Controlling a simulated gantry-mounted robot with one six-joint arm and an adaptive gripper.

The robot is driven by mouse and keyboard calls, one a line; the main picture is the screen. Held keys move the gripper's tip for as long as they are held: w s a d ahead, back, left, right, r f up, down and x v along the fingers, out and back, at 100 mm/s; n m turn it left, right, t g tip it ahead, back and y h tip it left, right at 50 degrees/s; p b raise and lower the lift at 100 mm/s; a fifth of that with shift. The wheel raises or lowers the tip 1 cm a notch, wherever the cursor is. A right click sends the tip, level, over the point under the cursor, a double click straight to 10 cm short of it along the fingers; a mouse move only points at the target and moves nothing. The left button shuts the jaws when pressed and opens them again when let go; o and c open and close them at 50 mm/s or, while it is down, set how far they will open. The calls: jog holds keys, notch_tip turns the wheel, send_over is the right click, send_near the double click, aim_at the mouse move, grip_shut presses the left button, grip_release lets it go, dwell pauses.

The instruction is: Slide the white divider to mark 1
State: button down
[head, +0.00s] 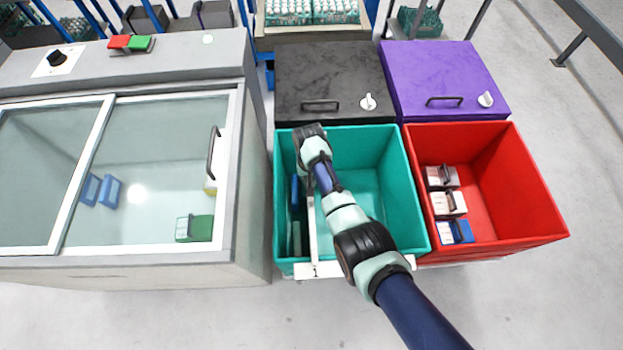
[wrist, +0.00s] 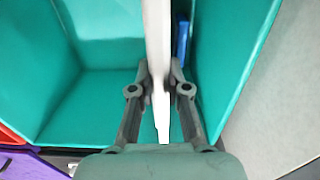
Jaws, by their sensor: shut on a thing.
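The white divider (head: 313,235) stands in the teal bin (head: 385,185), left of the middle, running from front to back. A narrow compartment lies to its left and a wide empty one to its right. In the wrist view, the divider (wrist: 157,35) passes between the two fingers of my gripper (wrist: 160,80), which is shut on it. In the head view my arm hides the fingers and part of the divider.
Blue and dark items (head: 295,190) sit in the narrow left compartment. A red bin (head: 510,180) with several packs adjoins on the right. Black (head: 330,70) and purple (head: 440,70) lids lie behind. A glass-topped grey cabinet (head: 255,200) stands left.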

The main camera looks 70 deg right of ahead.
jog(key=c, duration=1.5)
grip_release()
jog(key=shift+w, duration=0.1)
jog(key=shift+c, duration=0.2)
jog(key=o, duration=0.4)
jog(key=shift+w+a, duration=0.15)
jog(key=shift+w, duration=0.1)
jog(key=shift+s, duration=0.15)
notch_tip(320, 180, up, 12)
